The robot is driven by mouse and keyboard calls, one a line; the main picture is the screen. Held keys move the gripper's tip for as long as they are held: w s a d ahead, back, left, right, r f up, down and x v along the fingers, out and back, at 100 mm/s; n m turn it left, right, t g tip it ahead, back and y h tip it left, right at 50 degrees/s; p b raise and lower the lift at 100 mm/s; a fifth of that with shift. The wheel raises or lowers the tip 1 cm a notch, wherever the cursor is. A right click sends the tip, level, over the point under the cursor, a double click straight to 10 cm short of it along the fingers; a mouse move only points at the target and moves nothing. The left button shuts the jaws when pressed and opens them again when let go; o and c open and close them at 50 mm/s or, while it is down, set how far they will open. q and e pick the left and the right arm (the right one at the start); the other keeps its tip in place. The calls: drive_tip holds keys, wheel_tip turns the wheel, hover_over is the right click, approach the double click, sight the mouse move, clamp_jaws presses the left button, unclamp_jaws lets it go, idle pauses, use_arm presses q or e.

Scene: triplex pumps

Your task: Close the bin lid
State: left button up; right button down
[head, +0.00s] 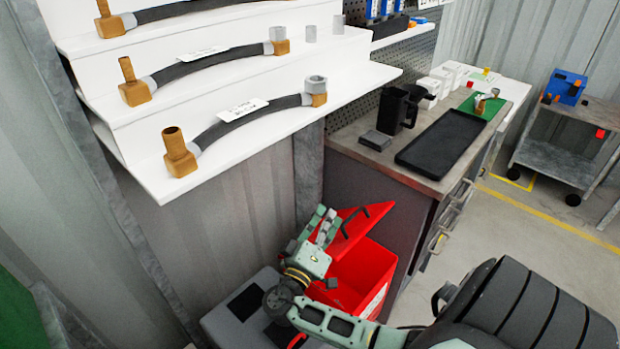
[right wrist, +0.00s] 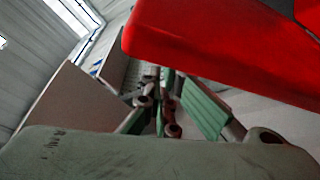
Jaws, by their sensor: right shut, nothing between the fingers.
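The red bin (head: 366,272) stands on the floor beside the workbench, partly behind my right arm. Its red lid (head: 350,229) is raised and tilted, with a dark handle on it, and an opening shows between lid and bin. My right gripper (head: 326,224) is shut and empty, pointing up just left of the lid. I cannot tell whether it touches the lid. My left gripper is not in view.
White stepped shelves (head: 240,110) with labelled hoses overhang at the upper left. The workbench (head: 375,150) right of the bin holds a black tray (head: 440,138), a dark cup-like holder and white boxes. A grey cart (head: 560,155) stands far right. Open floor lies between bench and cart.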

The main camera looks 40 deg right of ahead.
sight(342, 243)
drive_tip(key=s+f, duration=0.1)
drive_tip(key=s+f+b, duration=0.1)
drive_tip(key=s, duration=0.1)
drive_tip(key=shift+s+d+f+b, duration=0.15)
drive_tip(key=shift+s+f+b, duration=0.1)
drive_tip(key=shift+f+b, duration=0.1)
drive_tip(key=shift+s+f+b, duration=0.3)
drive_tip(key=shift+s+f, duration=0.25)
drive_tip(key=shift+s, duration=0.15)
